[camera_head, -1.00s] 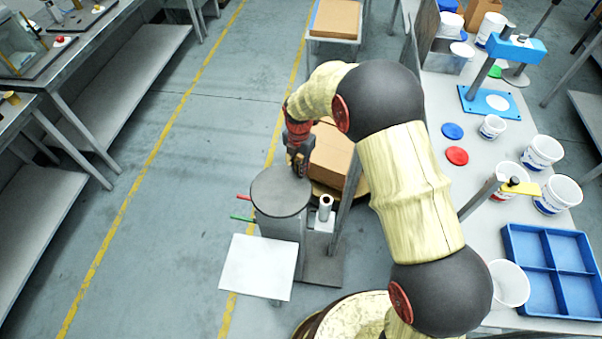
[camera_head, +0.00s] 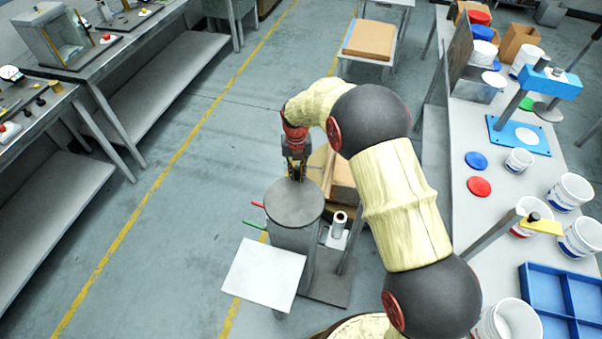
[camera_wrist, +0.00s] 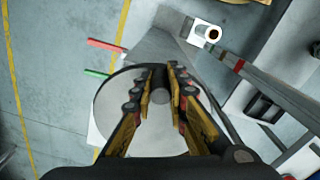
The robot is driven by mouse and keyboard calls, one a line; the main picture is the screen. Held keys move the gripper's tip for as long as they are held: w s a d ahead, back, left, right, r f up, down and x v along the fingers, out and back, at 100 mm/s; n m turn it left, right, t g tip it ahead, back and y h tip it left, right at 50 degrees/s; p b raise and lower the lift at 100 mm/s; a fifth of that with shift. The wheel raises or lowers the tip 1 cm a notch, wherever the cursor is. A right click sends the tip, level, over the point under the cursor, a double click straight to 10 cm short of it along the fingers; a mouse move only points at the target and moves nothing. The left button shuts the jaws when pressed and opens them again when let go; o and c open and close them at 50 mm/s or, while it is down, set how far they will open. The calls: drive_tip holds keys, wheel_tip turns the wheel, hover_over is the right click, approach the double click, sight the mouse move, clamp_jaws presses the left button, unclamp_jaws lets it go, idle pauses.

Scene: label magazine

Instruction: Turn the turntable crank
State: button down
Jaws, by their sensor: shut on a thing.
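The turntable is a round grey disc (camera_head: 294,203) on top of a grey box-shaped stand (camera_head: 292,242). In the wrist view the disc (camera_wrist: 112,105) lies below the fingers. My gripper (camera_head: 296,174) points down over the far edge of the disc in the head view. How the knob joins the disc cannot be seen.
A red bar (camera_head: 257,204) and a green bar (camera_head: 254,224) stick out from the stand's left side. A white panel (camera_head: 264,274) is in front, and a white roll (camera_head: 339,222) stands at right. A cardboard box (camera_head: 343,181) is close behind my gripper. Floor at left is clear.

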drive_tip(key=shift+a+n, duration=0.25)
drive_tip(key=shift+n, duration=0.15)
drive_tip(key=c, duration=1.7)
unclamp_jaws()
drive_tip(key=shift+c, duration=0.2)
drive_tip(key=shift+s, duration=0.1)
wheel_tip(320, 180, up, 12)
drive_tip(key=shift+c, duration=0.3)
